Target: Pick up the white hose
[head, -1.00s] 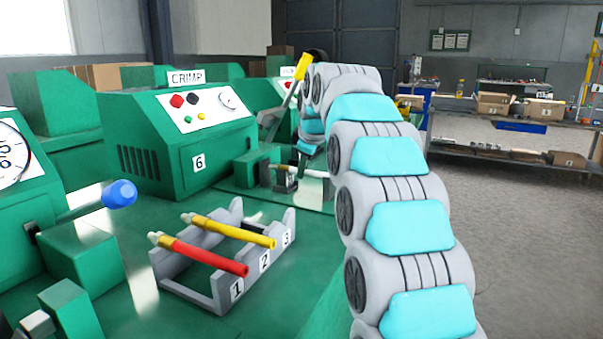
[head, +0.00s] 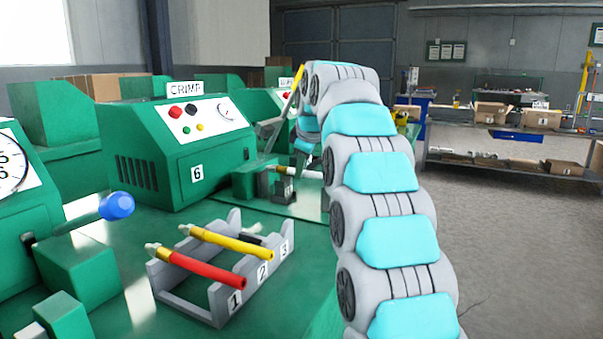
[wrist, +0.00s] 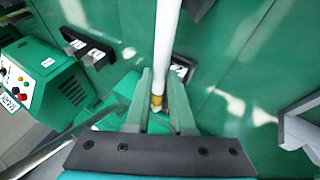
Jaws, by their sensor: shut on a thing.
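The white hose (wrist: 166,45) runs from the top of the wrist view down between the fingers of my gripper (wrist: 160,103). Its brass end fitting (wrist: 156,101) shows between the fingertips, which are shut on that end. In the head view the white hose (head: 312,174) lies roughly level by the small die block (head: 283,189) in front of crimper 6. My arm hides part of that spot, and I cannot tell whether the hose touches the block.
A blue-knobbed lever (head: 116,206) juts out at left. Open floor lies at right.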

